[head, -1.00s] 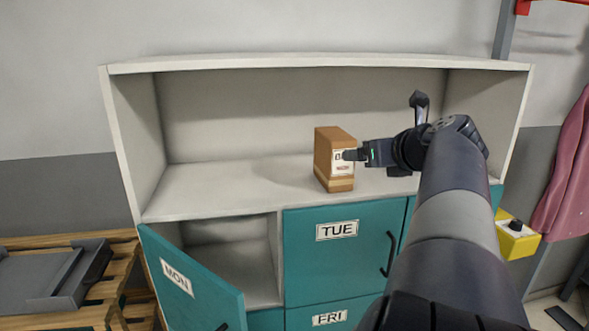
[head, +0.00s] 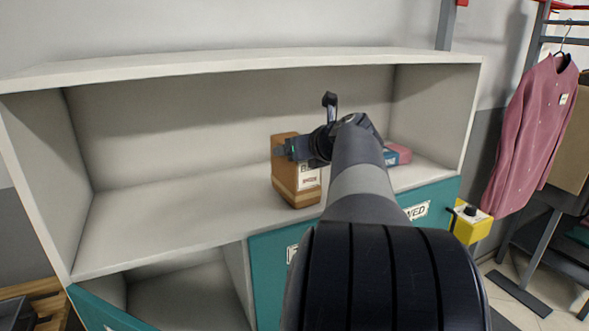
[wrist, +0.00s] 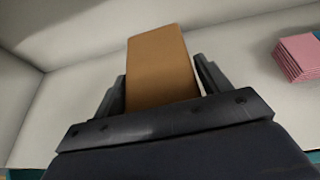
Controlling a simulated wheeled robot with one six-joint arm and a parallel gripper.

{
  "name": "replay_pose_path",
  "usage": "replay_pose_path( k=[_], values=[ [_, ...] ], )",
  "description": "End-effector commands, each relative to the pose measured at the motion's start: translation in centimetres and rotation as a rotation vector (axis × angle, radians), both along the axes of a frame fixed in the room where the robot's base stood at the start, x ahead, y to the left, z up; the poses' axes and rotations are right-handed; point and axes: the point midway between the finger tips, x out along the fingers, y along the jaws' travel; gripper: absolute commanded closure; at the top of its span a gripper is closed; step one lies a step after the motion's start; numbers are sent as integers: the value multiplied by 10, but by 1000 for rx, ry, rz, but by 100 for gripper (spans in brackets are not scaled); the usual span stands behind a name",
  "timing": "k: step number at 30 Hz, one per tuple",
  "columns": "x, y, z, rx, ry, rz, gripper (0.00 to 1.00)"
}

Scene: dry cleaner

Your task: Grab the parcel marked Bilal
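A brown parcel (head: 290,185) stands upright on the white shelf of the cabinet. Its white label begins with B; the rest is partly hidden or too small to read. My gripper (head: 291,148) is at the upper part of the parcel, reaching over from the right. In the wrist view the parcel (wrist: 160,68) stands between the two fingers of my gripper (wrist: 160,75), with narrow gaps at its sides. The gripper looks open around it.
A pink and blue folded item (head: 398,155) lies on the shelf to the right, partly behind my arm. Teal doors (head: 430,196) are below, with an open compartment (head: 185,295) at lower left. A yellow box (head: 472,224) is on the right side. The left shelf is clear.

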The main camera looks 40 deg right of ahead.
Motion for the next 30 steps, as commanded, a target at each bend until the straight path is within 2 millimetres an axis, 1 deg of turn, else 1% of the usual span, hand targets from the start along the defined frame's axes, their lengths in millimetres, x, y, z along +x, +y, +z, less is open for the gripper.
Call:
replay_pose_path(
  k=[1, 2, 21, 22, 30],
  values=[
    [0, 0, 0, 0, 0, 0, 32],
    [0, 0, 0, 0, 0, 0, 35],
    [0, 0, 0, 0, 0, 0, 87],
    [0, 0, 1, -2, -2, -1, 89],
    [0, 0, 2, -2, -2, -1, 89]
  ],
)
